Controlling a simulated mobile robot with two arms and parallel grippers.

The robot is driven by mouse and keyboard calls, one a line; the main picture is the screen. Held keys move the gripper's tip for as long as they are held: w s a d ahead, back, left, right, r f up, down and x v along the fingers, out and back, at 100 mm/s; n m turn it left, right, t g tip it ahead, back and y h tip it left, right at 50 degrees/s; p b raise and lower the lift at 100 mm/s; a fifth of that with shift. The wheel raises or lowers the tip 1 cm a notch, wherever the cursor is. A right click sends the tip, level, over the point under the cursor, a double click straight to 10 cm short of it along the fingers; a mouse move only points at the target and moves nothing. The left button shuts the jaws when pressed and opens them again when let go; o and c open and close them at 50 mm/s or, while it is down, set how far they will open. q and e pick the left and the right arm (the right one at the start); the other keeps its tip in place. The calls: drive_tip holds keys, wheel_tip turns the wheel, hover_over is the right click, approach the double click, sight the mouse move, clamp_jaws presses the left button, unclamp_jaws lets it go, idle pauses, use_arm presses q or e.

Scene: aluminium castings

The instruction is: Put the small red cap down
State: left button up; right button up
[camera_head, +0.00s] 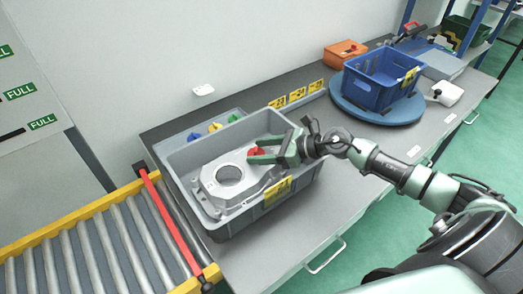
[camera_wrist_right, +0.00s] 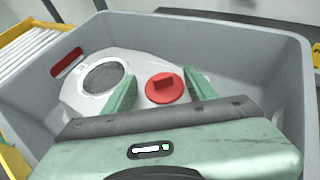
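The small red cap (camera_head: 256,152) sits on the grey aluminium casting (camera_head: 222,192) inside the grey crate (camera_head: 262,212). In the right wrist view the cap (camera_wrist_right: 164,87) is round with a raised grip bar. My right gripper (camera_head: 256,157) reaches into the crate from the right. Its two fingers (camera_wrist_right: 160,90) stand apart on either side of the cap, with visible gaps, so it looks open around the cap. The casting (camera_wrist_right: 88,103) has a large round hole to the left of the cap. My left gripper is not in view.
Blue (camera_head: 193,137), yellow (camera_head: 215,127) and green (camera_head: 233,118) caps lie behind the crate. A roller conveyor (camera_head: 90,250) with a red bar (camera_head: 172,220) adjoins the left. A blue crate (camera_head: 365,92) stands on a round blue platform (camera_head: 350,108) farther right.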

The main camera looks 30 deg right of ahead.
sight(258, 153)
drive_tip(key=shift+s+f, duration=0.25)
drive_tip(key=shift+f, duration=0.4)
drive_tip(key=shift+r, duration=0.1)
drive_tip(key=shift+r+p, duration=0.3)
drive_tip(key=shift+p, duration=0.1)
drive_tip(key=shift+w+r+p, duration=0.15)
drive_tip(key=shift+r+p, duration=0.4)
drive_tip(key=s+d+b, duration=0.2)
drive_tip(key=d, duration=0.1)
drive_tip(key=r+v, duration=0.1)
drive_tip(key=v, duration=0.7)
drive_tip(key=shift+a+r+b, duration=0.15)
drive_tip(key=shift+r+b, duration=0.15)
drive_tip(key=shift+b, duration=0.1)
drive_tip(key=shift+s, duration=0.1)
